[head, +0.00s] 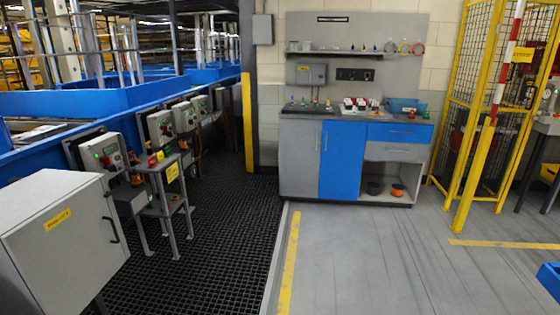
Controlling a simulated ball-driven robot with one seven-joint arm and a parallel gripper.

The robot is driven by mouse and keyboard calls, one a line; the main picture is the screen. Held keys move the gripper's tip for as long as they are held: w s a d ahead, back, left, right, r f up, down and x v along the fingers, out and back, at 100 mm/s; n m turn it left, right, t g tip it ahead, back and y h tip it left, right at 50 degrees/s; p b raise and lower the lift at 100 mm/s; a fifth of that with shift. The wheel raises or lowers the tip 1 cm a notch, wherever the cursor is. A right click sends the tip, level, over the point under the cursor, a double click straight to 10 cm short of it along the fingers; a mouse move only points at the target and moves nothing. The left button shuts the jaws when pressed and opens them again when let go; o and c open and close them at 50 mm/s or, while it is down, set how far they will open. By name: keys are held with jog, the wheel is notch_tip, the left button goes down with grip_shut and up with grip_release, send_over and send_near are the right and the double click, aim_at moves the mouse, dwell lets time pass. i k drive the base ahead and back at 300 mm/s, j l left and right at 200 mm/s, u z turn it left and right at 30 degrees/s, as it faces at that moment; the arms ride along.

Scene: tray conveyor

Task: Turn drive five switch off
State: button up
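Several grey drive boxes are mounted in a row along the blue conveyor side at the left. The nearest drive box (100,151) has a green light and a red button. Behind it stand a second drive box (160,128), a third drive box (185,117) and smaller ones farther back, the far drive box (220,98) among them. Their numbers are too small to read, so I cannot tell which is drive five or how its switch is set. My gripper is not in view.
A grey cabinet (65,235) with a yellow label stands at the front left. A small stand (168,195) with coloured buttons is in front of the drive boxes. Dark grating (215,225) lies clear beside them. A workbench (342,160) and yellow fence (480,110) are beyond.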

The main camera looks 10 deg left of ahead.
aim_at(112, 167)
jog(key=i+l, duration=0.1)
jog(key=i, duration=1.8)
jog(key=i+l+u, duration=0.1)
jog(key=i+u, duration=0.4)
jog(key=i+l+u, duration=0.5)
jog(key=i, duration=0.15)
jog(key=i+l+u, duration=0.95)
jog(key=l, duration=0.2)
